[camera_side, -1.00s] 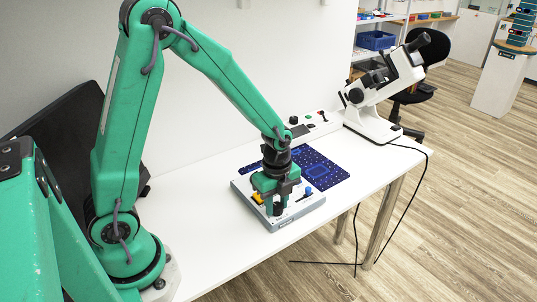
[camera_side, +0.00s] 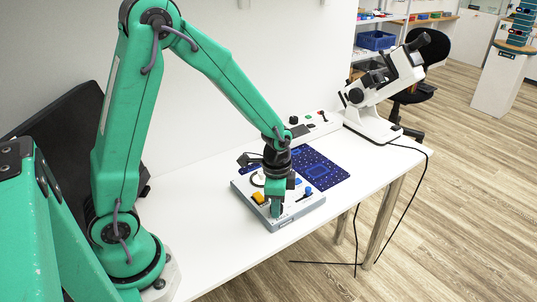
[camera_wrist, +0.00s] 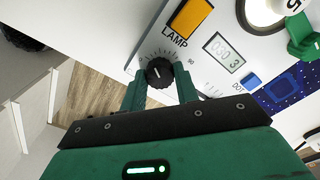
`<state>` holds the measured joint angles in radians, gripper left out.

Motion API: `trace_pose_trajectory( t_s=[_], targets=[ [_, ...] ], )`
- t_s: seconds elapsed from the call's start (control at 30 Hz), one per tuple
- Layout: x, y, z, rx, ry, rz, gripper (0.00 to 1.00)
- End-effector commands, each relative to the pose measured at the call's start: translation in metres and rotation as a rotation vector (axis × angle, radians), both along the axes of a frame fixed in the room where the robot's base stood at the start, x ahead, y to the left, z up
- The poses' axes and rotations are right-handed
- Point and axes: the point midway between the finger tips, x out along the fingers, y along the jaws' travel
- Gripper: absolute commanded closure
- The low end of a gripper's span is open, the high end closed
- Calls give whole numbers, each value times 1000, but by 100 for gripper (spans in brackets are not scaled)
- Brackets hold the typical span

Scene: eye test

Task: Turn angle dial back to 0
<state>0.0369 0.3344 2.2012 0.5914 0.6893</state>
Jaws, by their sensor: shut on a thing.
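The angle dial (camera_wrist: 160,73) is a small black ribbed knob inside a printed ring of tick marks, in the wrist view. My gripper (camera_wrist: 160,80) is shut on it, one green finger on each side. The display (camera_wrist: 225,52) beside it seems to read about 030.3. The dial sits on a pale control box (camera_side: 300,214), which lies on the white table in the side view. There my gripper (camera_side: 276,209) points straight down at the box's front part, and its fingers hide most of the dial.
Close to the dial are an orange LAMP switch (camera_wrist: 190,16) and a blue DOT button (camera_wrist: 251,82). A dark blue patterned mat (camera_side: 322,173) lies behind the box. A white optical instrument (camera_side: 380,95) stands at the table's far end.

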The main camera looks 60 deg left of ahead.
Motion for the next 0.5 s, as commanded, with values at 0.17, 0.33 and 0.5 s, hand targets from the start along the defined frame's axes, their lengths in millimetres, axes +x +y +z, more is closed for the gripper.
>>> trace_pose_trajectory(
  t_s=[0.17,0.33,0.5],
  targets=[
    [1,0,1,-3,-3,167,92],
    [1,-1,1,-5,-3,317,92],
    [1,-1,1,-8,-4,437,92]
  ],
)
